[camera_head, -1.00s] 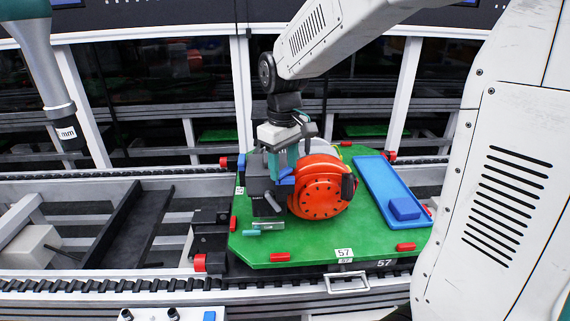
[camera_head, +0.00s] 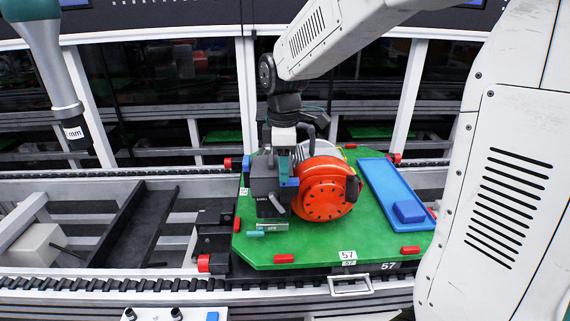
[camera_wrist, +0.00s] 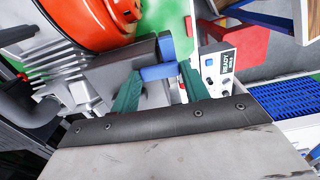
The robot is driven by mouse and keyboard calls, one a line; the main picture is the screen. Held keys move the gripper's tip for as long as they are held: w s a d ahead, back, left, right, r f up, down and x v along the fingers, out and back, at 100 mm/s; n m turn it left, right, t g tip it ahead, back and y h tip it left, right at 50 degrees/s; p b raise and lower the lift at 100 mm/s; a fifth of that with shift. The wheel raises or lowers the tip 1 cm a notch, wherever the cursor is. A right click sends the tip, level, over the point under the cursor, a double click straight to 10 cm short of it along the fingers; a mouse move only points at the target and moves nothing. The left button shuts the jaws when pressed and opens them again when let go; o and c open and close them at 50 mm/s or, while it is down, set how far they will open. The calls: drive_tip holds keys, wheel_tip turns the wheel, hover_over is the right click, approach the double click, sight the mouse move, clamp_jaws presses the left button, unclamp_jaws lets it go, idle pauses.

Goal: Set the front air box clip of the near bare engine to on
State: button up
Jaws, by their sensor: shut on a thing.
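The engine (camera_head: 322,203), with a round orange cover, grey body and dark box on its left, sits on a green pallet (camera_head: 300,246). A blue clip (camera_head: 290,182) shows between the dark box and the orange cover. In the wrist view the blue clip (camera_wrist: 158,72) lies between the green fingertips of my gripper (camera_wrist: 160,76). My gripper is shut on it. In the head view my gripper (camera_head: 295,160) is over the engine's left side, its fingers partly hidden by the engine.
A blue tray (camera_head: 378,185) with a blue block (camera_head: 408,211) lies on the pallet's right side. Red blocks mark the pallet's edges. A small clear and teal part (camera_head: 268,228) lies at its front left.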

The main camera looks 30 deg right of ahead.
drive_tip(key=shift+n, duration=0.3)
drive_tip(key=o, duration=1)
wheel_tip(320, 180, up, 8)
drive_tip(key=shift+f, duration=0.1)
idle(0.4)
